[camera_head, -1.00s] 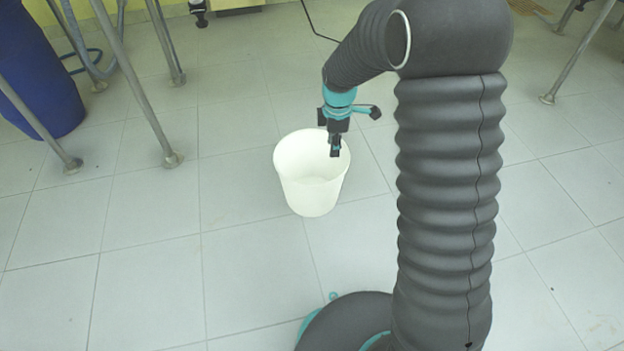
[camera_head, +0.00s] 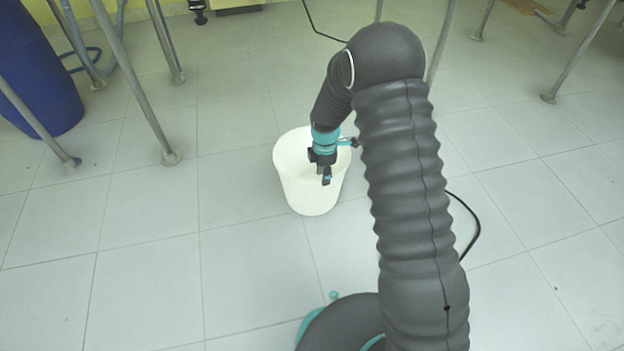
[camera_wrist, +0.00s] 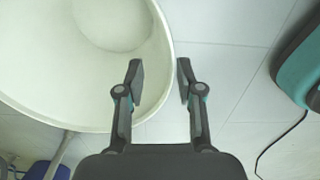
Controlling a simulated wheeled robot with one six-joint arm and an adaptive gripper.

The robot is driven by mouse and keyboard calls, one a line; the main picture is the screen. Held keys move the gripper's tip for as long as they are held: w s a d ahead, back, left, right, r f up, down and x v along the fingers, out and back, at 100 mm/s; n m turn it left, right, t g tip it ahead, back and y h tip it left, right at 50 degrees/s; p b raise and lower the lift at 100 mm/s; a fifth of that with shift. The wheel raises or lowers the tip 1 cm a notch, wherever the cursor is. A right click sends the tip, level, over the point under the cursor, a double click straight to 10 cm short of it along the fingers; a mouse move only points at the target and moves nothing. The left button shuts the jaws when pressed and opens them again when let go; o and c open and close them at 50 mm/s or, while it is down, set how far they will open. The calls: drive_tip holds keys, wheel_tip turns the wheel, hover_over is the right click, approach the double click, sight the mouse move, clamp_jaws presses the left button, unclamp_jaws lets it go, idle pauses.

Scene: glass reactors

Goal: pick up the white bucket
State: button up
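The white bucket (camera_head: 309,195) stands upright on the tiled floor in the head view, its open top facing up. My gripper (camera_head: 326,178) hangs over the bucket's mouth in that view, in front of its inner wall. In the wrist view the bucket (camera_wrist: 60,60) fills the upper left, and its inside and bottom look empty. The bucket's rim passes between the two fingertips in the picture, the left finger over the inside and the right over the floor. I cannot tell how deep the fingers reach.
A blue barrel (camera_head: 38,75) stands at the far left, with metal table legs (camera_head: 135,85) beside it. More legs stand at the back right. A dark cable (camera_head: 473,215) lies on the floor right of my arm. The floor around the bucket is clear.

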sight(324, 190)
drive_tip(key=shift+d+f+b, duration=0.15)
drive_tip(key=shift+f+b, duration=0.2)
drive_tip(key=shift+f, duration=2.35)
drive_tip(key=shift+c, duration=0.2)
